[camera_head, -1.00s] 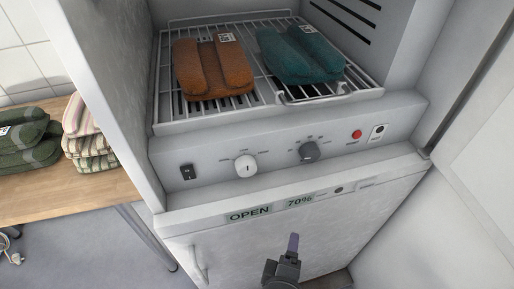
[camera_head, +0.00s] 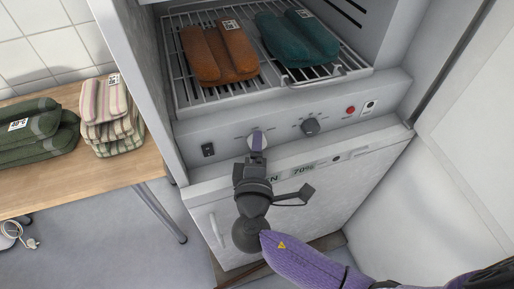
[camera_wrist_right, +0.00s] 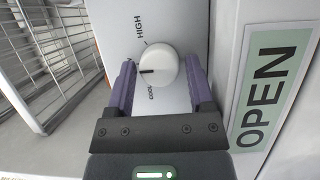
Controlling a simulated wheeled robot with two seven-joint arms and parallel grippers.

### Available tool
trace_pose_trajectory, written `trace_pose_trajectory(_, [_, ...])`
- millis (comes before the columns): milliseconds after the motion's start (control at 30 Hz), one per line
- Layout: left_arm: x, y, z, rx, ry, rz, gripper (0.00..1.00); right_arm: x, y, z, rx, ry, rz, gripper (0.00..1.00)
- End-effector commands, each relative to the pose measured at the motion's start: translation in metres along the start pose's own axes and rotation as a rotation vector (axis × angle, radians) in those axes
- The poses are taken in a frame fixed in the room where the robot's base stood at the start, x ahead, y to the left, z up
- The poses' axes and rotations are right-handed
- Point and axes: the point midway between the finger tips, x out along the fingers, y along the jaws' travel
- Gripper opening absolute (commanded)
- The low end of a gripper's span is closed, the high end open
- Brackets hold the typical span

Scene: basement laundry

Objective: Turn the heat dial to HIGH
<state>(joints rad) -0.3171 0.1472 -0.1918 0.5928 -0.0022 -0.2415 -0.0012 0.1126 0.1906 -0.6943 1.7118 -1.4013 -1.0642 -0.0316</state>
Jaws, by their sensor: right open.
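The white heat dial (camera_wrist_right: 157,70) sits on the pale control panel (camera_head: 285,131). In the right wrist view its black mark points left, between the label HIGH above and a label below that reads like COOL. My right gripper (camera_wrist_right: 160,82) is open, with one purple finger on each side of the dial; whether they touch it I cannot tell. In the head view the right gripper (camera_head: 257,143) covers most of the dial. My left gripper is in neither view.
Above, a wire rack (camera_head: 187,100) bears orange (camera_head: 218,53) and teal (camera_head: 297,38) folded cloths. A wooden table (camera_head: 60,180) with folded cloths stands at the left.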

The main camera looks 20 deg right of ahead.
Motion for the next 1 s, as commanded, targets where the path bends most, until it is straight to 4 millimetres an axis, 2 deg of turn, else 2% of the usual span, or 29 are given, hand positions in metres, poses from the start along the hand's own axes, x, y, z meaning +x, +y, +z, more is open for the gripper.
trace_pose_trajectory(67, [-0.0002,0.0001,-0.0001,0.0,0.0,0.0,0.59,-0.0002,0.0002,0.0001,0.0,0.0,0.0,0.68])
trace_pose_trajectory(300, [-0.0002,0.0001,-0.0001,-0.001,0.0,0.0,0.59,-0.0005,0.0001,0.0,0.0,0.0,0.0,0.17])
trace_pose_trajectory(400, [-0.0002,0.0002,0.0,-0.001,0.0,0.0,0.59,-0.0006,0.0,0.0001,0.0,0.0,0.0,0.0])
trace_pose_trajectory(733, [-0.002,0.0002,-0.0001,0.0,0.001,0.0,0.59,-0.0009,0.0008,-0.0002,0.051,0.0,-0.022,0.0])
trace_pose_trajectory(1000, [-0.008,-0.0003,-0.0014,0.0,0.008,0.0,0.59,-0.001,0.0029,0.0002,0.231,-0.002,-0.097,0.0])
